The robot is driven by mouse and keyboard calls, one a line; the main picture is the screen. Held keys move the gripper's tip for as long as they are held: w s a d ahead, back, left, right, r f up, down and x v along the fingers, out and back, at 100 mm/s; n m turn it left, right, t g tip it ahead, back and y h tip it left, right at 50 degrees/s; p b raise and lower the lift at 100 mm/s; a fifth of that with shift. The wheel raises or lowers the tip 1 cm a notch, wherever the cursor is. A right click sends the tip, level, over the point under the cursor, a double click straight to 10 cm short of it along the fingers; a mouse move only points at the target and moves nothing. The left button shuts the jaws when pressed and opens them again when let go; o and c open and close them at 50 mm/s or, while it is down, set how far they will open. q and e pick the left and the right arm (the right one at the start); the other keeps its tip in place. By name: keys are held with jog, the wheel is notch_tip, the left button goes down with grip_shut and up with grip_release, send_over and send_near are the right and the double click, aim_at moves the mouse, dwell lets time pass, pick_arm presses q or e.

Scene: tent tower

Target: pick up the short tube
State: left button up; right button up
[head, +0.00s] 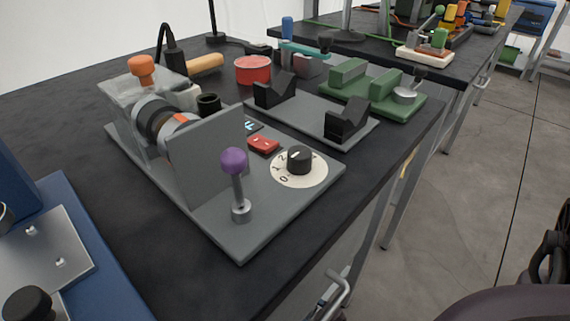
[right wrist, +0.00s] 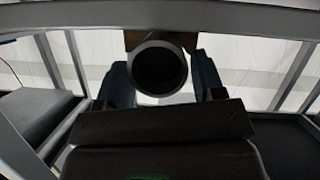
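The short tube (right wrist: 160,72) shows in the right wrist view as a dark, round, hollow end facing the camera. It sits between the two dark blue fingers of my right gripper (right wrist: 162,82), which seem to press on it from both sides. A tan patch shows behind its upper rim. The rest of its length is hidden. My right gripper is not clearly seen in the head view. My left gripper is in neither view.
In the head view, a grey board (head: 290,212) with a purple-topped lever (head: 234,162) and dial (head: 299,167) fills the dark table's middle. Black V-blocks (head: 348,119), green blocks (head: 385,91) and a red can (head: 253,69) stand behind. A blue fixture (head: 95,262) is at left.

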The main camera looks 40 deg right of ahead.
jog(key=c, duration=0.8)
